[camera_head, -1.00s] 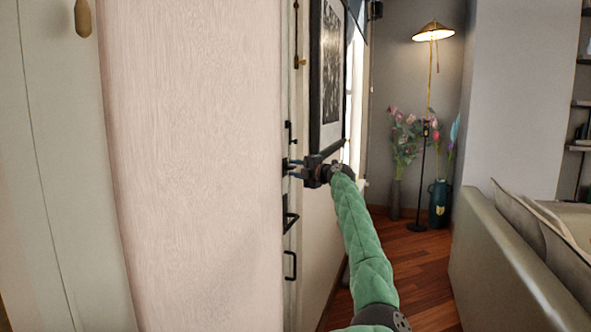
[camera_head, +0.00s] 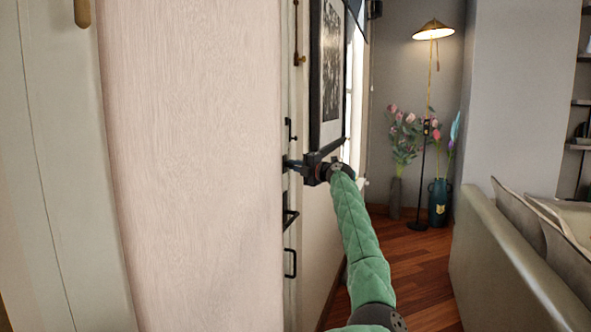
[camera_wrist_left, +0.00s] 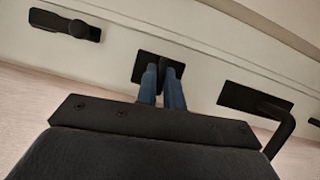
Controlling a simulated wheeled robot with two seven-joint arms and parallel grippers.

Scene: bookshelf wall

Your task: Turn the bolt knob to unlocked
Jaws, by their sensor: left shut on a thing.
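The bolt knob (camera_wrist_left: 164,72) is a small black piece on a black plate on the pale door edge, in the middle of the left wrist view. My left gripper (camera_wrist_left: 161,80) has its two blue fingers closed around the knob, one on each side. In the head view, my left gripper (camera_head: 293,165) reaches the door's edge from the right, at the end of a green-sleeved arm. The knob is mostly hidden there by the fingers and the door edge. I cannot tell which way the knob is turned. My right gripper is not in view.
A black lever handle (camera_head: 290,219) is below the knob; it also shows in the left wrist view (camera_wrist_left: 256,101). A black fitting (camera_wrist_left: 66,25) is on the other side. A framed picture (camera_head: 327,80) hangs just behind the gripper. Wooden floor (camera_head: 405,268) and a sofa (camera_head: 500,262) are to the right.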

